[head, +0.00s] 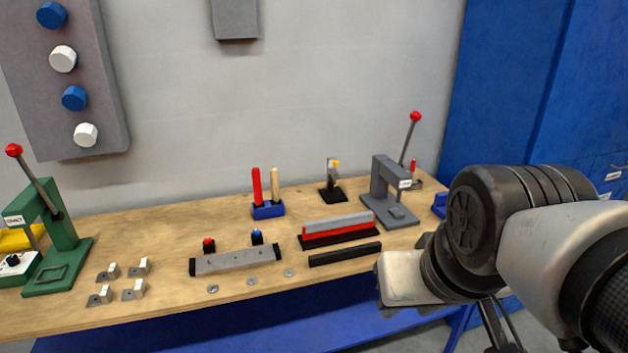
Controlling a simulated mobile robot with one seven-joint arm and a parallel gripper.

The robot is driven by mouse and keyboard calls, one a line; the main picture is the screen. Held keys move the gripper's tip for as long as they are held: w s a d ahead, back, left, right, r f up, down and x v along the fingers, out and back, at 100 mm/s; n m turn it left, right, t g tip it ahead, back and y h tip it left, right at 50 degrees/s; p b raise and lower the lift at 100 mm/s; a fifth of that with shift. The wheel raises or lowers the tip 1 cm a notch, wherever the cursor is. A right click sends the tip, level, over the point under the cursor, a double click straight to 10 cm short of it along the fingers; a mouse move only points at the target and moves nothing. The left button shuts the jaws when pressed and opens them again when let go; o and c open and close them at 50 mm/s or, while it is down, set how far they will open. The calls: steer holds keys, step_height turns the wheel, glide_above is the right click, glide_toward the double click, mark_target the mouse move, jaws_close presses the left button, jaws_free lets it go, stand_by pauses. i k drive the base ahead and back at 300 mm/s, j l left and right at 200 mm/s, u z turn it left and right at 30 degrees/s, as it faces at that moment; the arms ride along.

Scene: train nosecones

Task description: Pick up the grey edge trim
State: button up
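A grey strip (338,222) lies along the top of a red strip (338,232) on a black base, right of the bench's middle. It looks like the grey edge trim, though I cannot be sure. Another grey bar, a long flat one with black ends (235,262), lies to the left at the front. My arm reaches in from the right, and its pale end part (403,280) hangs in front of the bench's front edge, right of and nearer than the strips. My gripper's fingers cannot be made out clearly, and nothing is seen held.
A black bar (345,254) lies before the red strip. A grey lever press (390,192) stands right, a green press (55,240) left. A blue holder (268,210) has red and tan handles. Several small metal brackets (122,282) and discs lie in front. Blue cabinets stand right.

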mark_target(321, 225)
steer(key=i+l+u, duration=0.15)
steer(key=i, duration=0.35)
steer(key=i+l+u, duration=0.2)
steer(key=i+l, duration=0.2)
steer(key=i+l+u, duration=0.15)
steer(key=i+l, duration=0.25)
steer(key=i, duration=0.2)
